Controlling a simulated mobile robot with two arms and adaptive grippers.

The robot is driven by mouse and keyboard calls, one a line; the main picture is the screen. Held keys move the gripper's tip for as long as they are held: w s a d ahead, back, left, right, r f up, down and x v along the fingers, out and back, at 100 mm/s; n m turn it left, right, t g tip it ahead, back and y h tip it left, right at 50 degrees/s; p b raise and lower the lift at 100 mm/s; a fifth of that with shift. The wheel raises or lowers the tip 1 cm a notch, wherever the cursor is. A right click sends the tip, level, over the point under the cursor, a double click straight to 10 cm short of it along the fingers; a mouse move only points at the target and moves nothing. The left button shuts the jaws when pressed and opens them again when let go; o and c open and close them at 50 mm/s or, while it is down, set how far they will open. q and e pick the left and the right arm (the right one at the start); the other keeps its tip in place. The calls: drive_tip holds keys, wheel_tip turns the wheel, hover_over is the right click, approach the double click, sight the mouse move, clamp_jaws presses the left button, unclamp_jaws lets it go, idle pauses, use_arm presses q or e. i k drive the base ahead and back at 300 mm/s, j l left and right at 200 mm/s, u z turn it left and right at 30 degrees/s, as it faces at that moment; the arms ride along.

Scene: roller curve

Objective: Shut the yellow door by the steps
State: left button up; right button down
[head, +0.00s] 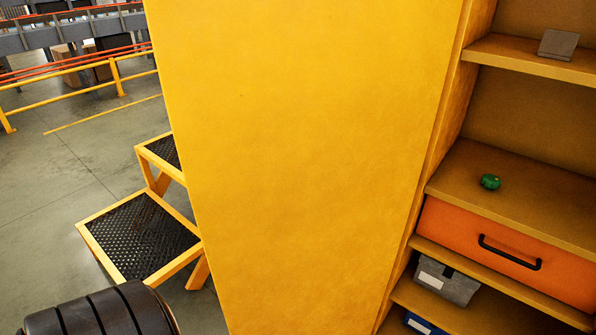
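The yellow door (300,160) fills the middle of the head view. It stands open, swung out from the left side of the yellow cabinet, whose shelves are exposed on the right. The steps (143,235), with yellow frames and black treads, stand left of the door, partly hidden behind it. No handle shows on the visible door face. Neither of my grippers is in view.
The cabinet's upper shelf (530,62) holds a grey item (558,44). Below are a green object (490,181), an orange drawer (505,252) with a black handle, and a grey box (446,281). A yellow railing (70,78) runs behind open grey floor (60,165) at left.

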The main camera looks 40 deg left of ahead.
sight(302, 129)
drive_tip(key=k+j+z, duration=0.25)
drive_tip(key=k+j, duration=0.15)
drive_tip(key=k+j+z, duration=0.4)
drive_tip(key=j, duration=0.3)
drive_tip(key=k+j+z, duration=0.1)
drive_tip(key=j, duration=0.3)
drive_tip(key=k+j+z, duration=0.15)
drive_tip(key=j, duration=0.25)
drive_tip(key=k+j+z, duration=0.1)
drive_tip(key=j, duration=0.3)
drive_tip(key=i+j+z, duration=0.1)
drive_tip(key=j, duration=0.35)
drive_tip(key=i+j+z, duration=0.1)
drive_tip(key=j, duration=0.35)
drive_tip(key=i+j+z, duration=0.1)
drive_tip(key=j, duration=0.4)
drive_tip(key=i, duration=0.1)
